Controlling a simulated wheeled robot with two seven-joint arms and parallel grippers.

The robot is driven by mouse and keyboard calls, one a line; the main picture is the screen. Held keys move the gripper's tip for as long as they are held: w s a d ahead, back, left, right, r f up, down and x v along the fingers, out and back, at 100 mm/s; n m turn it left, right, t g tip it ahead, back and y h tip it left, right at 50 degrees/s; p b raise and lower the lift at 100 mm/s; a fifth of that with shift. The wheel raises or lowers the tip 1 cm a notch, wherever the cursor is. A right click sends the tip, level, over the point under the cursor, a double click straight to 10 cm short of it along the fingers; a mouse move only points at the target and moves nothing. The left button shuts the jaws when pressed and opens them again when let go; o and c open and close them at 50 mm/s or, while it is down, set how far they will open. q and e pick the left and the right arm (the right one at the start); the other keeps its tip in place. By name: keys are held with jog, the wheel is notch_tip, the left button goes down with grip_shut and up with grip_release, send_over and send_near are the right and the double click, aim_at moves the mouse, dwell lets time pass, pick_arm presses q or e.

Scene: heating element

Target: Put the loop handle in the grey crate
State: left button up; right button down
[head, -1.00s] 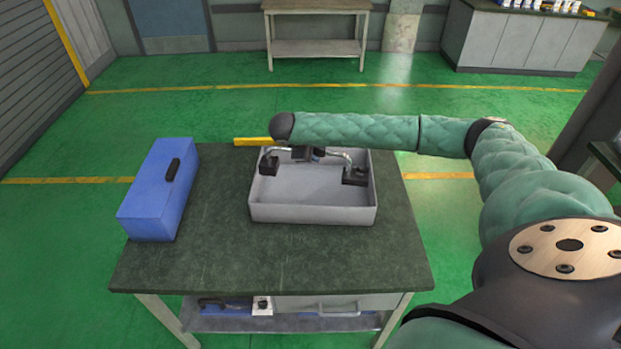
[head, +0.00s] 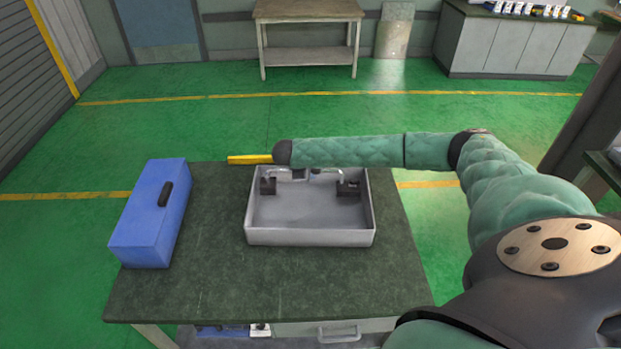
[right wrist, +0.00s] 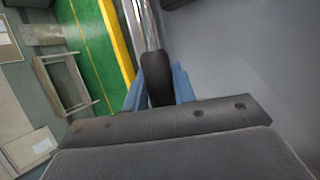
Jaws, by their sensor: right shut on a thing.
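The loop handle is a shiny metal bar (head: 325,173) with black blocks at its ends, one at the left and one at the right. Both blocks show inside the outline of the grey crate (head: 310,239), near its back wall. I cannot tell whether they touch the crate floor. My right gripper (right wrist: 158,88) is shut on the handle; in the right wrist view the metal bar (right wrist: 141,22) runs up from between its blue fingers. In the head view my forearm hides most of this gripper and part of the bar. My left gripper is not in view.
The crate stands on a dark green table (head: 220,285). A blue toolbox (head: 147,220) stands at the table's left, apart from the crate. A yellow bar (head: 248,159) shows at the back edge. The front of the tabletop is clear.

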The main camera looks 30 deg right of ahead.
jog(key=shift+s+a+f, duration=0.1)
jog(key=shift+f, duration=0.05)
notch_tip(320, 180, down, 4)
jog(key=shift+r+p, duration=0.1)
jog(key=shift+p, duration=0.95)
jog(key=c, duration=1.1)
grip_release()
jog(key=shift+c, duration=0.2)
